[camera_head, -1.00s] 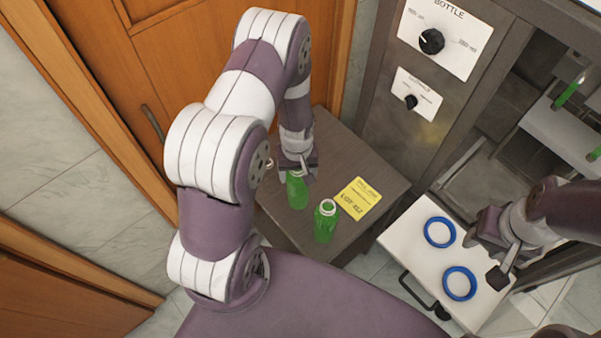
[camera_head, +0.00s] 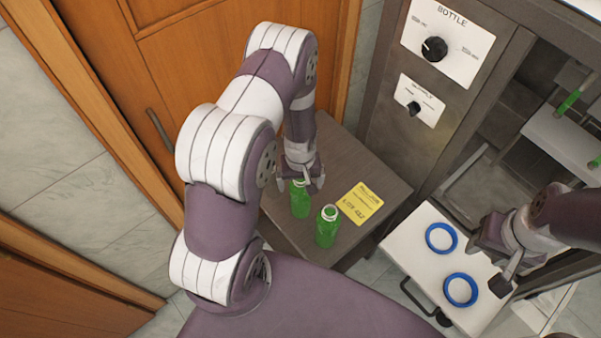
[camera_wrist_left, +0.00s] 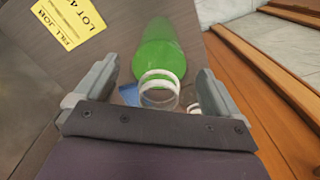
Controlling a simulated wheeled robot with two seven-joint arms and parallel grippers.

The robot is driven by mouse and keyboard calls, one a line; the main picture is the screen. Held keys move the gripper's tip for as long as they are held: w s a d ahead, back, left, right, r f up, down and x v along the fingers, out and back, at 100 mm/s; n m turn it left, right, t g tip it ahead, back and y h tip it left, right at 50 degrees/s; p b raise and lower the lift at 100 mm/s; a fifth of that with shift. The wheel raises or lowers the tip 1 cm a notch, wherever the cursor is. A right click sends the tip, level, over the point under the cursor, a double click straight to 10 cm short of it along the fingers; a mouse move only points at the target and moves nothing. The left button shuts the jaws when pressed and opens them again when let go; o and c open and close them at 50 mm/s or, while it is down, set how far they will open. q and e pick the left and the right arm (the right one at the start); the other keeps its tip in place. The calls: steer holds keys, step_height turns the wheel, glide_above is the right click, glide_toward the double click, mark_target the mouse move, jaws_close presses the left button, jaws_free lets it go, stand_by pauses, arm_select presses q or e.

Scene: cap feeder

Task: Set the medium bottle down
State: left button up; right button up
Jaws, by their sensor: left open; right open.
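A green bottle (camera_head: 300,201) with a pale neck stands upright on a small dark table (camera_head: 352,165), under my left gripper (camera_head: 308,184). In the left wrist view the bottle (camera_wrist_left: 160,50) has its clear neck between the two open fingers (camera_wrist_left: 150,92), with a gap visible on each side. I take this one as the medium bottle, though its size is hard to judge. A second green bottle (camera_head: 327,228) stands close by to the right and nearer, with an open top. My right gripper (camera_head: 497,262) is open and empty over the white tray.
A yellow label (camera_head: 360,203) lies on the table beside the bottles. The white tray (camera_head: 408,242) holds two blue rings (camera_head: 441,238) at the right. A cabinet with a knob panel (camera_head: 447,38) stands behind. A wooden door (camera_head: 185,60) is at the back left.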

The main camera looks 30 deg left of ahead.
arm_select(q)
step_height(320, 180, up, 11)
steer(key=shift+r+b, duration=0.1)
steer(key=shift+b, duration=1.1)
steer(key=s+d+r+m+t+b, duration=0.1)
steer(key=s+d+r+m+b, duration=0.2)
steer(key=s+d+r+m, duration=0.2)
steer(key=s+m, duration=0.2)
steer(key=s, duration=0.1)
steer(key=shift+s+r+b, duration=0.3)
steer(key=shift+s+r, duration=0.1)
steer(key=shift+w+a, duration=0.1)
